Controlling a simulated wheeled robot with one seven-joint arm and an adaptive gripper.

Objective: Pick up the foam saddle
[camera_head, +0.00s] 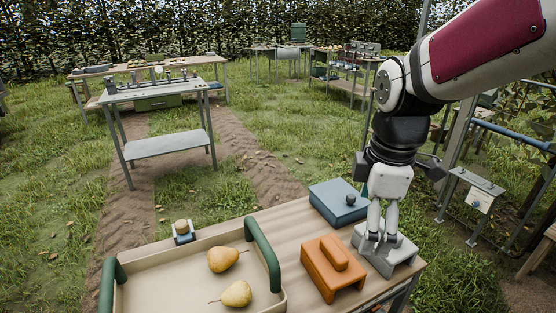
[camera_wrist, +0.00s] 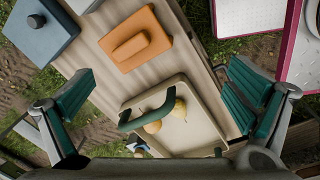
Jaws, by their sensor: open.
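An orange block with a raised grip and an arched underside (camera_head: 333,267) stands on the wooden bench; its shape best fits the foam saddle. It also shows at the top of the wrist view (camera_wrist: 135,40), clear of both fingers. A grey block (camera_head: 400,254) stands to its right in the head view, partly hidden behind my gripper (camera_head: 381,238). I cannot tell whether the fingers touch the grey block. In the wrist view my gripper (camera_wrist: 162,98) is wide open and empty, its teal pads far apart.
A blue box with a dark knob (camera_head: 339,201) stands behind the orange block. A beige tray (camera_head: 170,262) with green handles holds two pears (camera_head: 225,259). A small blue-based item (camera_head: 183,232) is at the tray's far side.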

